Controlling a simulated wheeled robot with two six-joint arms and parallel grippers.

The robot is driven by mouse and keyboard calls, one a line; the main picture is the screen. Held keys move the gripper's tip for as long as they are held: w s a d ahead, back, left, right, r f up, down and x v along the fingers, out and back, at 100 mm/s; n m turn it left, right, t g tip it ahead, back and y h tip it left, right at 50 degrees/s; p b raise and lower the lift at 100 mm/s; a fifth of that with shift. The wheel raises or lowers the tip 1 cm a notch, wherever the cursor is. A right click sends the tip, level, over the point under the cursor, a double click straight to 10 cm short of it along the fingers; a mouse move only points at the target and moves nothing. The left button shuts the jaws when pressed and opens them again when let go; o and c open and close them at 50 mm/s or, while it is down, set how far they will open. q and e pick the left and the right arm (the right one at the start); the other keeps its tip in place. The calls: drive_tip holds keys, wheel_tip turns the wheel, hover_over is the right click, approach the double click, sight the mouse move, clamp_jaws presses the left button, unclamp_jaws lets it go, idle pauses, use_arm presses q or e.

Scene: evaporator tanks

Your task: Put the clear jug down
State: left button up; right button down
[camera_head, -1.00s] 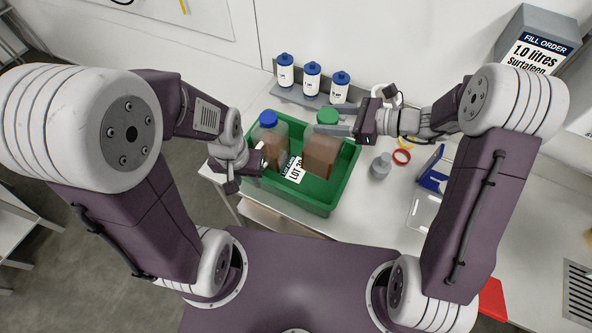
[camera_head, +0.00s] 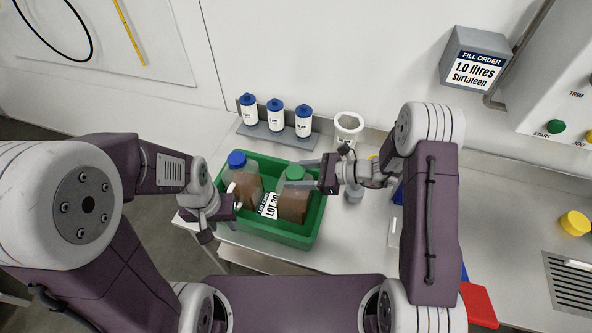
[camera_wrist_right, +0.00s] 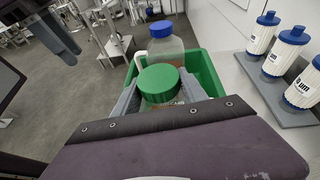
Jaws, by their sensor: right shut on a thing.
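Two clear jugs of brown liquid stand in the green tray (camera_head: 262,240). One has a green cap (camera_head: 295,173), the other a blue cap (camera_head: 237,159). My right gripper (camera_head: 305,176) is shut on the green-capped jug (camera_head: 292,205), near its cap. In the right wrist view the green cap (camera_wrist_right: 159,82) sits between the fingers. The blue-capped jug (camera_head: 247,188) is behind it there. My left gripper (camera_head: 232,200) is beside the blue-capped jug at the tray's left edge; its finger gap does not show clearly. The tray wall hides the jug bases.
Several blue-capped white cartridges (camera_head: 276,116) stand on a grey rack behind the tray. A white open-topped jug (camera_head: 348,128) stands right of them. A small grey bottle (camera_head: 354,194) is right of the tray. A fill-order sign (camera_head: 477,68) reads 1.0 litres Surtafeen.

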drive_tip(key=c, duration=0.6)
unclamp_jaws()
drive_tip(key=shift+s+f, duration=0.1)
drive_tip(key=shift+d+r, duration=0.2)
drive_tip(key=shift+d, duration=0.25)
drive_tip(key=v, duration=1.1)
drive_tip(key=s+f+n+g+h, duration=0.3)
drive_tip(key=s+n+g+h, duration=0.3)
drive_tip(key=s+n, duration=0.55)
drive_tip(key=d+n+t+h, duration=0.1)
drive_tip(key=d+n+h, duration=0.1)
drive_tip(key=s+d+n+t+h, duration=0.1)
drive_tip(key=d+n+h, duration=0.1)
drive_tip(key=n+h, duration=0.1)
drive_tip(key=s+d+n+t+h, duration=0.1)
drive_tip(key=d+n+t+h, duration=0.1)
drive_tip(key=n, duration=0.1)
drive_tip(key=shift+d+r+b, duration=0.2)
drive_tip(key=shift+r+b, duration=0.1)
drive_tip(key=shift+b, duration=0.05)
